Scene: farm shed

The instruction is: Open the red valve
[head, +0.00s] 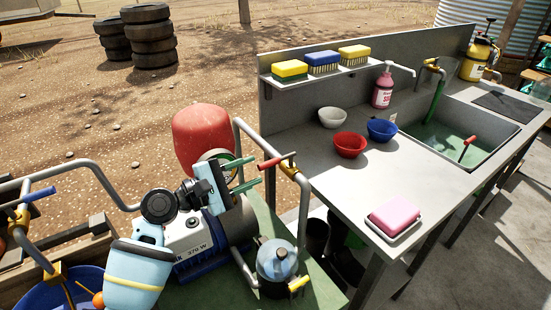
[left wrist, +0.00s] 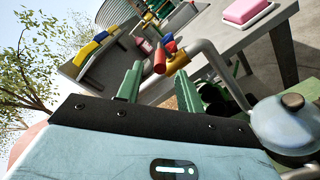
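The red valve's bar handle (head: 276,161) sits on a brass body (head: 288,169) on a grey pipe, left of the sink counter. My left gripper (head: 257,169) has green fingers, spread apart and empty. Its fingertips are close to the left end of the red handle. In the left wrist view the red handle (left wrist: 160,58) shows just ahead of the gap between the fingertips (left wrist: 159,75); I cannot tell if they touch. The brass body (left wrist: 178,60) shows there too. My right gripper is not in view.
A red tank (head: 202,137) and a pump (head: 190,240) are by my left arm. A blue-handled valve (head: 38,194) is at far left, a yellow-handled one (head: 299,283) below. Bowls and a pink sponge (head: 394,215) sit on the counter (head: 385,165).

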